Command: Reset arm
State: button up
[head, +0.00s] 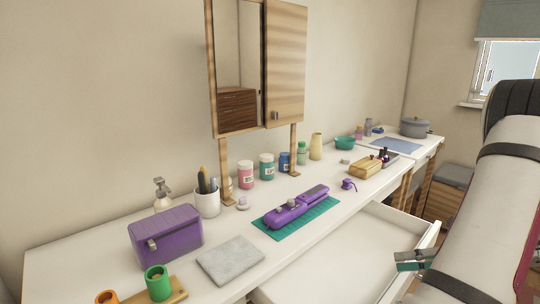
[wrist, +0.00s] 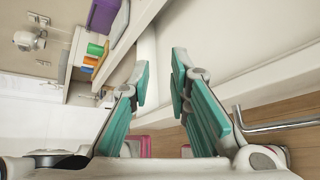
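My gripper (wrist: 160,78) is in the wrist view with its two teal-padded fingers apart. Nothing shows between them. In the head view my gripper (head: 414,260) is at the lower right, beside the front of an open white drawer (head: 345,252); my arm fills the right edge and hides part of the room there. I cannot tell from these views whether the gripper touches the drawer. The drawer shows no contents in its visible part.
A white counter (head: 75,262) runs along the wall under a mirror cabinet (head: 287,65). It bears a purple box (head: 166,235), a grey slab (head: 230,260), a purple tool (head: 297,207) on a green mat, jars and a wooden box (head: 366,168). A metal handle (wrist: 280,124) is near the right finger.

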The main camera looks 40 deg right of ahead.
jog(key=w+a+r+n+g, duration=0.3)
jog(key=a+r+n, duration=0.1)
jog(key=a+n, duration=0.25)
jog(key=w+a+r+n+g+y, duration=0.1)
jog(key=w+a+r+n+g, duration=0.3)
jog(key=a, duration=0.4)
jog(key=w+a+r+n+g, duration=0.2)
jog(key=a+r+n+g, duration=0.1)
jog(key=a+n, duration=0.45)
jog(key=s+a+n+h, duration=1)
jog(key=a+n, duration=0.5)
jog(key=n, duration=0.8)
notch_tip(320, 180, up, 21)
jog(key=s+t+y+p, duration=0.1)
jog(key=t+p, duration=0.1)
jog(key=p, duration=1.6)
jog(key=shift+n+t, duration=0.3)
jog(key=shift+n, duration=0.1)
